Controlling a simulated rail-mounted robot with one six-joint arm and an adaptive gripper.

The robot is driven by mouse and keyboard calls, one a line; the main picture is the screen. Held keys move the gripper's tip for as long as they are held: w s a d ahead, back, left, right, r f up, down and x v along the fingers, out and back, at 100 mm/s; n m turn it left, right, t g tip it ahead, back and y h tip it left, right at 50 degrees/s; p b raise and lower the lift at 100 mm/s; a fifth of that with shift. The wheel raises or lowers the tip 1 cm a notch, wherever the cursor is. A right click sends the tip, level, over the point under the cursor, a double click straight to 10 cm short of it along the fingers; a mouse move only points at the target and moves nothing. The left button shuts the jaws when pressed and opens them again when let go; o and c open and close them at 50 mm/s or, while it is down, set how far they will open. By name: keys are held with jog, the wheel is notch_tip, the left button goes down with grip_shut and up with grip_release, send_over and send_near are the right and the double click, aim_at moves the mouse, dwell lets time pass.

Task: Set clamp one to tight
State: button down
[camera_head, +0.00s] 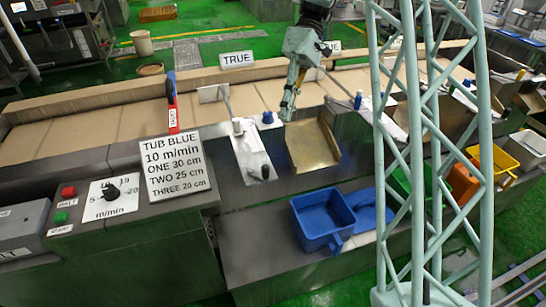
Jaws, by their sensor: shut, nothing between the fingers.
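My gripper (286,116) is at the upper middle, pointing down, with its fingers together and empty. It is just right of a blue knob (267,117), above the back edge of a tan chute (313,146); I cannot tell whether it touches anything. A pale plate (252,158) left of the chute has a black knob (264,172) at its lower end. A thin grey rod (227,101) leans up from a white knob at its top end. I cannot read a label naming clamp one or its setting.
A sign (174,166) reads TUB BLUE, 10 m/min, ONE 30 cm, TWO 25 cm, THREE 20 cm. A speed dial (110,191) and red and green buttons are at left. A blue tub (321,218) stands below the chute. My pale lattice column hides part of the right side.

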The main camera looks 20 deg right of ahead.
jog(key=w+d+f+n+y, duration=0.1)
jog(key=w+d+f, duration=0.1)
jog(key=f, duration=0.4)
jog(key=shift+w+d+f+g+p, duration=0.3)
jog(key=shift+w+g+p, duration=0.15)
jog(key=shift+w, duration=0.45)
jog(key=shift+a, duration=0.1)
jog(key=shift+s+a+r+x, duration=0.25)
jog(key=shift+r+x, duration=0.1)
jog(key=shift+x, duration=1.8)
jog(key=shift+s+a+r+x, duration=0.25)
jog(key=shift+r+x, duration=0.1)
jog(key=shift+x, duration=1.8)
jog(key=shift+s+a+r+x, duration=0.15)
jog(key=shift+a+r+x, duration=0.15)
jog(key=shift+x, duration=1.85)
